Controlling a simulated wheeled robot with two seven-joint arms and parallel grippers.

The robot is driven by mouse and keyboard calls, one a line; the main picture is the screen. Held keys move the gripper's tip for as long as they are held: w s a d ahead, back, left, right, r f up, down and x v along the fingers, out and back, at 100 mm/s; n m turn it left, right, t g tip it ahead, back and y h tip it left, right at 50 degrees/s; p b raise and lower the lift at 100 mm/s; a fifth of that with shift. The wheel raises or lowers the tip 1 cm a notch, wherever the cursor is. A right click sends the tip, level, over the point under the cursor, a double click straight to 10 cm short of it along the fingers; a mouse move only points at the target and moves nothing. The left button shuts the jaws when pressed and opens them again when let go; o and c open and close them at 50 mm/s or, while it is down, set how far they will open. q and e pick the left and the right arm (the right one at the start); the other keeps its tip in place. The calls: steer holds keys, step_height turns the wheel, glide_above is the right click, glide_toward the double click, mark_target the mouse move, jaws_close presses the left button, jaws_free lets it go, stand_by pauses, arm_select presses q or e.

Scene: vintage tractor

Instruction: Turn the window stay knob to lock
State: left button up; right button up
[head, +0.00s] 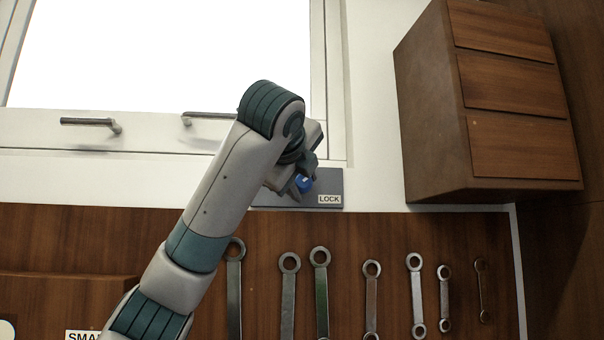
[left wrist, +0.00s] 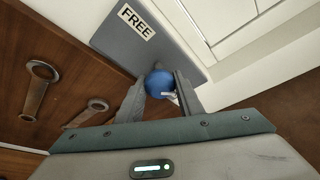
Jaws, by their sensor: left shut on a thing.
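The window stay knob (head: 304,184) is small and blue, mounted on a grey plate (head: 330,186) below the window. A "LOCK" label (head: 329,199) is on the plate's right end in the head view. In the left wrist view the blue knob (left wrist: 159,83) sits between the two fingers, and a "FREE" label (left wrist: 136,22) shows at the plate's other end. A white mark shows beside the knob. My left gripper (head: 303,178) is shut on the knob; it also shows in the left wrist view (left wrist: 160,90). My right gripper is not in view.
The window (head: 160,55) with two metal handles (head: 90,123) is above the plate. A wooden drawer cabinet (head: 490,100) juts out at the right. Several wrenches (head: 320,290) hang on the wood panel below. White wall lies between window and cabinet.

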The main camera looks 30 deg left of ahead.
arm_select(q)
steer(key=shift+m+g+p, duration=0.4)
steer(key=shift+m+p, duration=0.1)
steer(key=shift+m, duration=0.2)
steer(key=shift+f+y, duration=0.15)
steer(key=shift+y, duration=0.15)
steer(key=o, duration=1.1)
steer(key=shift+c, duration=0.2)
steer(key=shift+d, duration=0.1)
steer(key=shift+s, duration=0.15)
